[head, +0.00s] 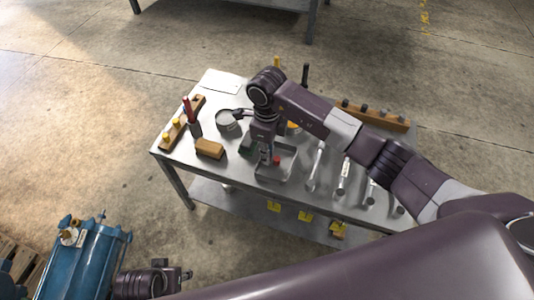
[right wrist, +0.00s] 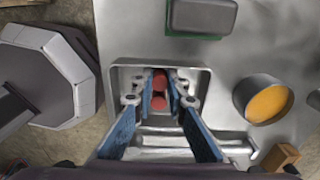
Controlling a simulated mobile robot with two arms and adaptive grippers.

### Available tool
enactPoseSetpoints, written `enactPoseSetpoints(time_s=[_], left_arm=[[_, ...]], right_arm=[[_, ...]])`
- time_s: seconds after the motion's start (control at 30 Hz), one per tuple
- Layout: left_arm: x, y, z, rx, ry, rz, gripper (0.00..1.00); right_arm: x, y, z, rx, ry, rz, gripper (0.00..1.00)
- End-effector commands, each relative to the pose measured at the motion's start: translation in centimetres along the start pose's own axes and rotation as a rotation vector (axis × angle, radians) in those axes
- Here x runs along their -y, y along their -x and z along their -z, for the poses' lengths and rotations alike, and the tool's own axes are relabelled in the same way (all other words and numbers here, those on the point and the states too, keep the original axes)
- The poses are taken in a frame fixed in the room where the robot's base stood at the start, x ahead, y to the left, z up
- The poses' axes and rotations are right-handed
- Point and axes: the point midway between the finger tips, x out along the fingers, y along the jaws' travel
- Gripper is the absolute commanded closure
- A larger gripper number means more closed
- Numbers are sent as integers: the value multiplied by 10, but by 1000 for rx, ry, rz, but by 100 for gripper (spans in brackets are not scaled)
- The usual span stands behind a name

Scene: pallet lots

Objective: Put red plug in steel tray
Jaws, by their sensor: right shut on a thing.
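The red plug (right wrist: 158,88) is between the blue fingers of my right gripper (right wrist: 160,98) in the right wrist view. The gripper is shut on it. Both are over the steel tray (right wrist: 118,82), inside its rim as seen from the wrist. In the head view the right gripper (head: 269,158) points down over the steel tray (head: 288,172), with the red plug (head: 277,160) at its tips. I cannot tell whether the plug touches the tray's floor. My left gripper (head: 186,275) is at the lower left, away from the table; its finger gap is unclear.
The metal table (head: 180,152) also holds a wooden block (head: 209,148), a round tin (head: 228,120), a rack with yellow knobs (head: 172,133) and a wooden rack (head: 390,121) behind. Several metal rods lie right of the tray. Blue machinery (head: 85,262) stands lower left.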

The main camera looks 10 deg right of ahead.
Motion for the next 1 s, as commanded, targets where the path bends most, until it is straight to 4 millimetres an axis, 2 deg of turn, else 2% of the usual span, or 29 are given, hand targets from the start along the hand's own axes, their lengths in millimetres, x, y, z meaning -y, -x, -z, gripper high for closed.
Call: enactPoseSetpoints(time_s=[0.37, 0.4, 0.53, 0.87, 0.93, 1.0], left_arm=[[0, 4, 1, -3, 0, 0, 60], [0, 5, 2, -4, 0, 0, 60], [0, 6, 3, -6, 0, 0, 60], [0, 6, 2, -4, 0, 0, 60], [0, 6, 2, -6, 0, 0, 60], [0, -4, -2, 4, 0, 1, 60]], right_arm=[[0, -2, 0, 1, 0, 1, 100], [0, -1, 0, 1, 0, 1, 85], [0, -1, 0, 1, 0, 1, 71], [0, 0, 0, 1, 0, 1, 70], [0, 2, 0, 1, 0, 0, 70], [2, 14, -1, 3, 1, 4, 70]])
